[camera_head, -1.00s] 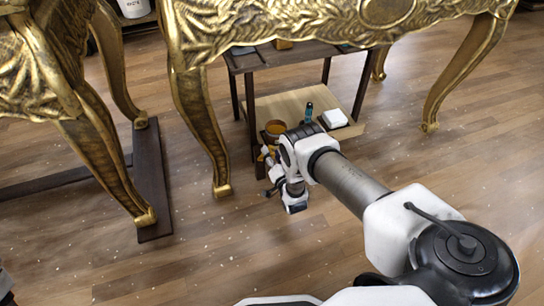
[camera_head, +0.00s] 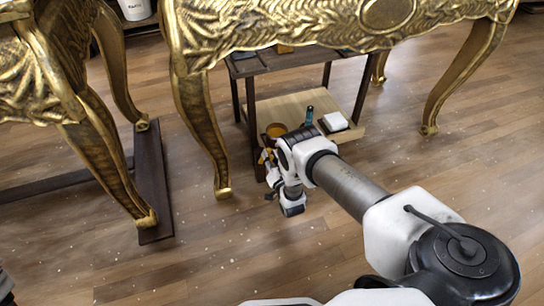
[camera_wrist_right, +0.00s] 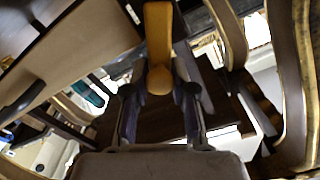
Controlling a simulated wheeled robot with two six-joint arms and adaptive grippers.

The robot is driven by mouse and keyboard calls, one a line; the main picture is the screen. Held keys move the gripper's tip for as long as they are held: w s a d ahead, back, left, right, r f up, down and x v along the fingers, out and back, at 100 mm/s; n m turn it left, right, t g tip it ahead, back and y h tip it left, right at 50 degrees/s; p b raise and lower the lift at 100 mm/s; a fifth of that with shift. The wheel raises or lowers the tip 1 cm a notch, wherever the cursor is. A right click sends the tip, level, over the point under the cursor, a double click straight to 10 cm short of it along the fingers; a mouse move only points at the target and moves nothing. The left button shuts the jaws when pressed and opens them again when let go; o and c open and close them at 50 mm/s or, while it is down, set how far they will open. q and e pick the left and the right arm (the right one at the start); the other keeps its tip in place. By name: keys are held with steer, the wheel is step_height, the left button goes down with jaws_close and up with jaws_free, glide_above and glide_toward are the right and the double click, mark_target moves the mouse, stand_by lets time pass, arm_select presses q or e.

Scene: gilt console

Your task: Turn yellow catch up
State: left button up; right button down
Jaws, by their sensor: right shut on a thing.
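The yellow catch (camera_wrist_right: 158,35) is a flat bar with rounded lower parts, running from the top of the right wrist view down between my fingers. My right gripper (camera_wrist_right: 160,90) is shut on its near end. In the head view, a small bit of the yellow catch (camera_head: 265,156) shows by the front left leg of the small dark table. My right gripper (camera_head: 269,162) is there too, partly hidden by my own wrist. The exact tilt of the catch is hard to tell. My left gripper is not in view.
The small dark table (camera_head: 250,66) has a light lower shelf (camera_head: 292,103) with an orange round container (camera_head: 276,129), a teal bottle (camera_head: 309,115) and a white block (camera_head: 335,121). The gilt console (camera_head: 300,22) stands close above, its leg (camera_head: 207,130) to the left. Floor in front is clear.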

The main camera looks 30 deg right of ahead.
steer(key=shift+w+a+r+n, duration=0.1)
steer(key=shift+a+n, duration=0.2)
steer(key=shift+n, duration=0.3)
steer(key=shift+w+a+r+n, duration=0.1)
steer(key=shift+a+n, duration=0.15)
steer(key=shift+n, duration=0.35)
steer(key=shift+w+a+n+p, duration=0.1)
steer(key=shift+a+n+p, duration=0.35)
steer(key=shift+n, duration=0.95)
steer(key=shift+a, duration=0.2)
steer(key=c, duration=1)
jaws_free()
steer(key=shift+o, duration=0.2)
steer(key=v, duration=1.2)
